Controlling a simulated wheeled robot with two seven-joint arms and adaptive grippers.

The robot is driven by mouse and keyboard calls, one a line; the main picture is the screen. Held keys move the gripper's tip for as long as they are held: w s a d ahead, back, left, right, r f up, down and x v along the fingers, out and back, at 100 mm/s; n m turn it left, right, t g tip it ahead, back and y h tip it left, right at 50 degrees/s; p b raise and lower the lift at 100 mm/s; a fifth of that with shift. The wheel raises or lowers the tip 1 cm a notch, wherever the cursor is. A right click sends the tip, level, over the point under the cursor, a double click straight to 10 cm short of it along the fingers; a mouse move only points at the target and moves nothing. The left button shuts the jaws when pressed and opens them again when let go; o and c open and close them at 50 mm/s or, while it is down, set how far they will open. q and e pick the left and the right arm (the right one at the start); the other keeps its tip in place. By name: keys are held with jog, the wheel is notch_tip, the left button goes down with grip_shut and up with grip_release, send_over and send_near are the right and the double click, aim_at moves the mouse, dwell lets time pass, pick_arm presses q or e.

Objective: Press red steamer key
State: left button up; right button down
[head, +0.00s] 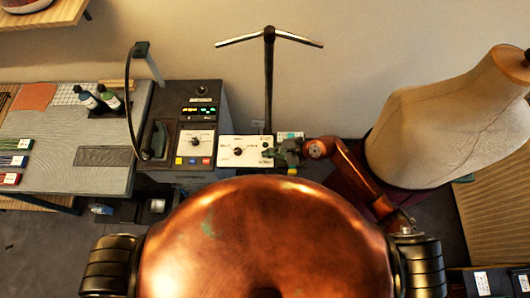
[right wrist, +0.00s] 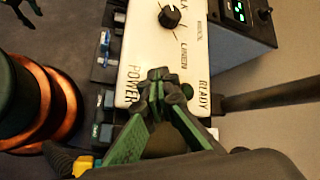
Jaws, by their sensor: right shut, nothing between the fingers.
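A small red key (head: 206,161) sits at the right end of a row on the front of the dark control unit (head: 209,97), beside a blue key and a yellow key, below a white dial plate. My right gripper (head: 284,153) is to the right of the red key, at the right end of a white panel with a black knob (head: 238,151). In the right wrist view, the gripper (right wrist: 160,78) is shut and empty over this panel (right wrist: 135,60), between the words POWER and READY. Contact cannot be told. My left gripper is not in view in the head view.
A green iron (head: 157,139) rests left of the dial plate. A dark post with a crossbar (head: 269,75) stands behind the white panel. A dress form (head: 445,125) stands at right. Bottles (head: 95,100) and thread racks stand on the table (head: 55,127) at left.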

jog(key=shift+r, duration=0.25)
notch_tip(320, 180, up, 6)
jog(key=p, duration=0.3)
jog(key=shift+f, duration=0.1)
dwell(0.7)
